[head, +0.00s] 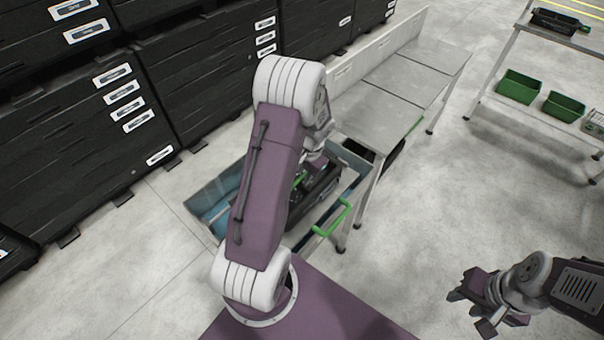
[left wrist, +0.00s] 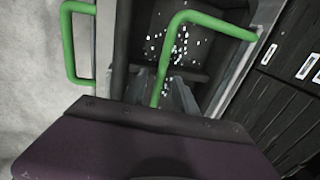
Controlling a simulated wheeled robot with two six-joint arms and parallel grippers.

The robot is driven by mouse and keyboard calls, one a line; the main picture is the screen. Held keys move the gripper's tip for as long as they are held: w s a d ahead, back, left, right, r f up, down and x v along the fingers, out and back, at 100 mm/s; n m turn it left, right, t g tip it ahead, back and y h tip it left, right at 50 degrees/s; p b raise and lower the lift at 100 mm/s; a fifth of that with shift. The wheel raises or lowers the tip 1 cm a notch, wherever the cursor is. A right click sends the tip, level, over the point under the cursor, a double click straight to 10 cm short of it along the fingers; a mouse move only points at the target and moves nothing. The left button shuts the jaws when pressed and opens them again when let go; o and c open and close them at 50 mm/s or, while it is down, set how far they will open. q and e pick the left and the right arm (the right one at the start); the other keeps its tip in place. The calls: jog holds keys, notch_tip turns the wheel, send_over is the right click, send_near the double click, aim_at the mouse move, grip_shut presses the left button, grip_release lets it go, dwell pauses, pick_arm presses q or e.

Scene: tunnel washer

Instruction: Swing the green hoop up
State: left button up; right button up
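The green hoop (left wrist: 208,17) is a bent bar in the left wrist view, with one leg running down to my left gripper (left wrist: 165,92). Its fingers are beside or around that leg; whether they are shut on it is unclear. In the head view the hoop (head: 300,178) shows only as a small green piece over a dark tray in the blue-grey tub (head: 208,205). My left arm hides most of it and the left fingertips there. My right gripper (head: 468,307) is open and empty over the floor at the lower right.
A green side handle (head: 336,219) is on the tub's right side, and it also shows in the left wrist view (left wrist: 68,50). A grey metal bench (head: 385,105) adjoins behind. Black crates (head: 195,85) line the left.

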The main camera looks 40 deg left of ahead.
pick_arm(q)
grip_shut()
jog(key=shift+s, duration=0.1)
dwell(1.2)
